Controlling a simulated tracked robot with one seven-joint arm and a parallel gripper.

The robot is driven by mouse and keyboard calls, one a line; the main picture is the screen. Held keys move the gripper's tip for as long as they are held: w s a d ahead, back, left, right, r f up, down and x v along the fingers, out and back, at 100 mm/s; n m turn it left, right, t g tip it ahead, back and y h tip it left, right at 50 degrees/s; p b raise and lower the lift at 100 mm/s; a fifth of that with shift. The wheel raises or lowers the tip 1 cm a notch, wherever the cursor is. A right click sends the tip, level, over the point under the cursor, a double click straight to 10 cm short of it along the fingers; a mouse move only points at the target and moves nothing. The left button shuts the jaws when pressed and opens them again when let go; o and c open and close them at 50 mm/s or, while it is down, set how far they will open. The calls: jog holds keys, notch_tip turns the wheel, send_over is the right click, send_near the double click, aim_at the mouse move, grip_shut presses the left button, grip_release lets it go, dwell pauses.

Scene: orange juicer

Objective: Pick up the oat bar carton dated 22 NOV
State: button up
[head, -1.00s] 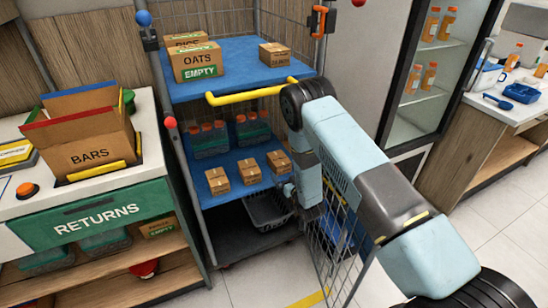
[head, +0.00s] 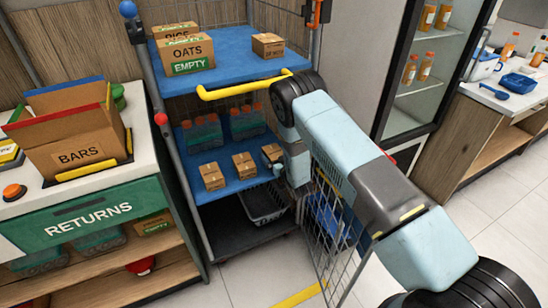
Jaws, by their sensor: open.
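Three small brown cartons stand in a row on the middle blue shelf of the rack: a left one (head: 212,177), a middle one (head: 245,166) and a right one (head: 271,153). Another small carton (head: 268,46) stands alone on the top shelf, with print on its front. The dates are too small to read, so I cannot tell which is 22 NOV. My gripper (head: 281,170) is open beside the right carton, at its right and front side. My own arm hides part of the gripper, and I cannot tell if it touches the carton.
A yellow bar (head: 245,90) edges the top shelf (head: 230,70), above the cartons. Bottle packs (head: 201,133) stand behind them. A black basket (head: 262,205) sits below. A wire door (head: 330,225) stands open at right. The BARS box (head: 78,150) is on the left counter.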

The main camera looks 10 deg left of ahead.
jog(key=shift+w+a, duration=0.25)
jog(key=shift+w, duration=0.05)
jog(key=c, duration=0.9)
jog(key=shift+c, duration=0.5)
jog(key=shift+r, duration=0.1)
